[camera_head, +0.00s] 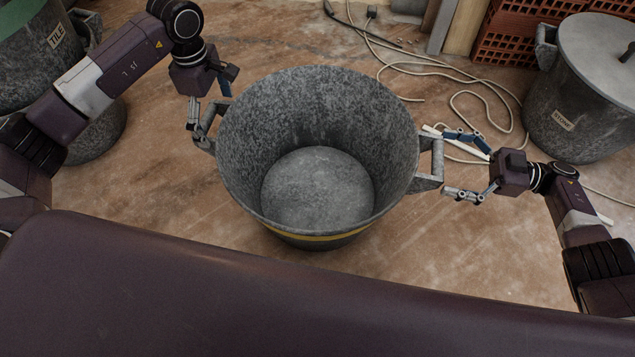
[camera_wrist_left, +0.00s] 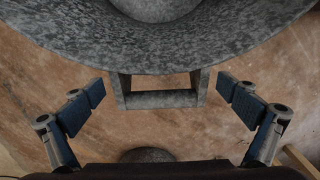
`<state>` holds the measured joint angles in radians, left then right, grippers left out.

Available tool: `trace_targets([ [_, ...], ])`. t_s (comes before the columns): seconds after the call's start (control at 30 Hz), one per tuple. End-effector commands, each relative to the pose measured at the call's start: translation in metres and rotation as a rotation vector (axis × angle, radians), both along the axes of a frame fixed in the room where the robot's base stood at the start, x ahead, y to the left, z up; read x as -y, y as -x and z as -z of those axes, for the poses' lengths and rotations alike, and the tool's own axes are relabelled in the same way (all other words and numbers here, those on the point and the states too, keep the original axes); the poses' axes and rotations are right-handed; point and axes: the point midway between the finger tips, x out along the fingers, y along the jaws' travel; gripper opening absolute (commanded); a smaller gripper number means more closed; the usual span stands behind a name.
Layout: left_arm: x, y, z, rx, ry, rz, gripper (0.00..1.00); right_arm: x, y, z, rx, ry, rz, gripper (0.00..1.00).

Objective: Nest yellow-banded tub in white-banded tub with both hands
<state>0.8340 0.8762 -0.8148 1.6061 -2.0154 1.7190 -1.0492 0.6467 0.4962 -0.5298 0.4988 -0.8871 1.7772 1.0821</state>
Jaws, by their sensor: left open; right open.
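The yellow-banded tub (camera_head: 318,238) is a grey speckled tub, empty and upright on the floor in the middle of the head view. Its handles stick out left and right. My left gripper (camera_head: 207,112) is open at the left handle; in the left wrist view its fingers (camera_wrist_left: 164,103) stand apart on both sides of that handle (camera_wrist_left: 158,99). My right gripper (camera_head: 452,164) is open, its fingers spread above and below the right handle (camera_head: 434,163). I cannot make out a white-banded tub in either view.
A lidded tub labelled STONE (camera_head: 580,110) stands at the right, and a tub labelled TILE (camera_head: 25,60) at the upper left. A pale cable (camera_head: 470,95) lies loose on the floor. Red crates (camera_head: 515,35) stand at the back right.

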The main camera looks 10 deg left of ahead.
Motion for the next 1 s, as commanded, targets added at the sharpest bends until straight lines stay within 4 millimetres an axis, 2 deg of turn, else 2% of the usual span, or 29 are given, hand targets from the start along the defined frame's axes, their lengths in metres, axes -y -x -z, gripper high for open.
trace_targets([
  [0.1, 0.001, 0.001, 0.018, -0.003, 0.001, 0.0, 1.0, -0.018, 0.001, 0.001, 0.0, -0.001, -0.004, 1.0],
  [0.33, 0.0, 0.0, 0.043, -0.001, 0.0, 0.0, 1.0, -0.044, 0.0, 0.0, 0.001, 0.0, -0.002, 1.0],
  [0.5, 0.0, 0.0, 0.051, 0.0, 0.001, 0.0, 1.0, -0.051, 0.0, 0.0, -0.001, 0.0, -0.001, 1.0],
  [0.77, 0.0, 0.0, 0.051, 0.0, 0.0, 0.0, 1.0, -0.051, 0.0, 0.0, -0.001, 0.0, 0.0, 1.0],
  [1.0, 0.0, 0.0, 0.051, 0.0, 0.0, 0.0, 0.74, -0.051, 0.0, 0.0, 0.0, 0.0, 0.0, 0.74],
])
